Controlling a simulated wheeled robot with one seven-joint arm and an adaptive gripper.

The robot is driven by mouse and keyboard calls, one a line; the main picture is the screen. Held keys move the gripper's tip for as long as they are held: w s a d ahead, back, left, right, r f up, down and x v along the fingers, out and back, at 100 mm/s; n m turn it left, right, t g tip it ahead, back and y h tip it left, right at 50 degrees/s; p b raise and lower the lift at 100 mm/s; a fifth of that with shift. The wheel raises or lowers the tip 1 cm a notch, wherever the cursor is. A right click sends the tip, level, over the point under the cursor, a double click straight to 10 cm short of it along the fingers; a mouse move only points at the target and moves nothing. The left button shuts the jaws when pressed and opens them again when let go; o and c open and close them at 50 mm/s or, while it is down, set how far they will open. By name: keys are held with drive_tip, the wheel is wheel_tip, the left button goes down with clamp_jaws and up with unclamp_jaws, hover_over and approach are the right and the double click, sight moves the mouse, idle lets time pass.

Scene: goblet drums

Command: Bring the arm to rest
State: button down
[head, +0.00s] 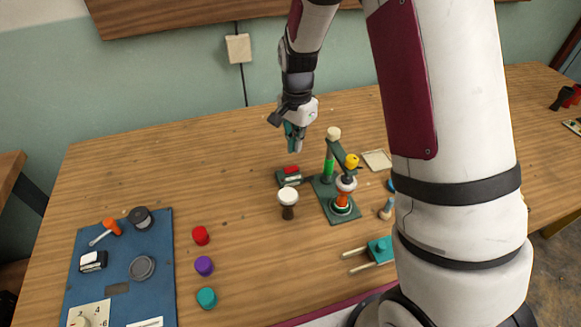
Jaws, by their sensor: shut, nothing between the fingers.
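A small goblet drum (288,203) with a white top and dark body stands upright on the table, nearer than the gripper.
A green stand (339,202) with coloured parts is right of the drum. A small red-topped device (289,177) is below the gripper. My arm hides the table's right middle.

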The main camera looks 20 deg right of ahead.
idle(0.4)
drive_tip(key=s+r+n+t, duration=0.1)
drive_tip(key=s+r+n, duration=0.2)
drive_tip(key=s+r, duration=0.45)
drive_tip(key=s+r+n+t, duration=0.1)
drive_tip(key=s+r+n, duration=0.25)
drive_tip(key=r, duration=0.65)
drive_tip(key=s+r+n+t, duration=0.1)
drive_tip(key=s+r+n, duration=0.1)
drive_tip(key=s, duration=0.7)
drive_tip(key=s+r+n+t, duration=0.1)
drive_tip(key=s+r+n, duration=0.2)
drive_tip(key=s, duration=0.6)
drive_tip(key=shift+d+r+p, duration=0.15)
drive_tip(key=shift+r+p, duration=0.2)
drive_tip(key=shift+r, duration=0.2)
drive_tip(key=shift+w+r+n, duration=0.1)
drive_tip(key=shift+w+n, duration=0.05)
drive_tip(key=shift+n, duration=0.1)
